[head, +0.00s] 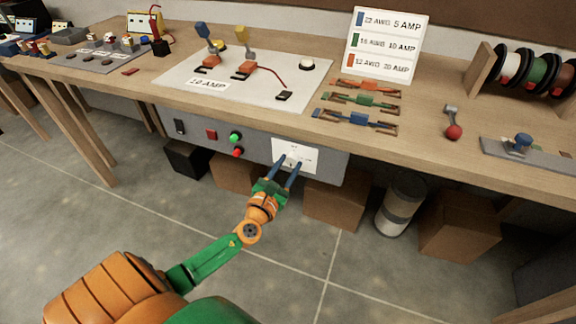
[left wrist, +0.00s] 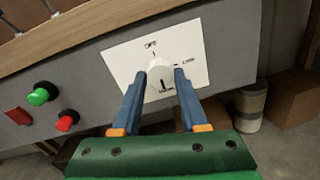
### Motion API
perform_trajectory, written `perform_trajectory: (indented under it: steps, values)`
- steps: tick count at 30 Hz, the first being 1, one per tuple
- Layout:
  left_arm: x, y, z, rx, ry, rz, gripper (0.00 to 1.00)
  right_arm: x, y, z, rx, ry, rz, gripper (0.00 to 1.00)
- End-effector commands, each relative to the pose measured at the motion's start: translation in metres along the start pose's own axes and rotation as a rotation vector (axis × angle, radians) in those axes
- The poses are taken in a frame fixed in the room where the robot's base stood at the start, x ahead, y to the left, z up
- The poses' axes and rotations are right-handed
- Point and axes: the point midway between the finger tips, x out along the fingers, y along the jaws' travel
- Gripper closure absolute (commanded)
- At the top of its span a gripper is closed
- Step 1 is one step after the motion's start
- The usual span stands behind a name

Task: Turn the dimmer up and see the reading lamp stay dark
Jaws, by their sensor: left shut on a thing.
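A white dimmer knob (left wrist: 160,73) sits on a white plate (left wrist: 193,40) on the grey front panel under the bench. The plate also shows in the head view (head: 309,154). "OFF" is printed above the knob; smaller labels lie to its right and below and are hard to read. A dark mark shows on the knob's lower part. My left gripper (head: 286,160) is shut on the knob, with one blue finger on each side, as the left wrist view (left wrist: 158,82) shows. I cannot pick out the reading lamp for certain. My right gripper is not in view.
Left of the plate the panel (head: 260,142) carries a green button (head: 235,138), a red button (head: 238,152), a red square switch (head: 211,134) and a black switch (head: 179,126). A white board (head: 170,75) with wired parts lies on the bench. Boxes (head: 337,205) stand below.

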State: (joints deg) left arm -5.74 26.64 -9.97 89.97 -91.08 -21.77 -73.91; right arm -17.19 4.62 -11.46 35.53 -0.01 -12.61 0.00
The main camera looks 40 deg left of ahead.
Motion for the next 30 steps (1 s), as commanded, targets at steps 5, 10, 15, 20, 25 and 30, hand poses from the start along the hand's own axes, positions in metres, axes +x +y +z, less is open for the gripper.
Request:
perform_trajectory:
  steps: [5, 10, 15, 20, 25, 30]
  values:
    - [0.000, -0.001, -0.001, 0.001, 0.002, -0.002, 0.27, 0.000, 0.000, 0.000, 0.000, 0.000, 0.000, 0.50]
    - [0.000, 0.000, 0.000, 0.000, 0.001, -0.001, 0.27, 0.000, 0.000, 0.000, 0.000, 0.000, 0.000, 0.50]
    - [-0.007, 0.000, -0.001, 0.000, 0.001, -0.002, 0.27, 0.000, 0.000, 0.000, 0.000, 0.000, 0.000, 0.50]
    - [-0.037, -0.001, -0.002, 0.001, 0.004, -0.003, 0.27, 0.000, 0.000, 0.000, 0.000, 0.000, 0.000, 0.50]
    - [-0.065, -0.001, -0.002, 0.000, 0.004, -0.002, 0.27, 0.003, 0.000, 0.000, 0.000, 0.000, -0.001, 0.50]
    - [-0.072, 0.000, -0.001, 0.000, 0.001, -0.001, 0.27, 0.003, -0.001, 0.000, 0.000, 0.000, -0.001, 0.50]
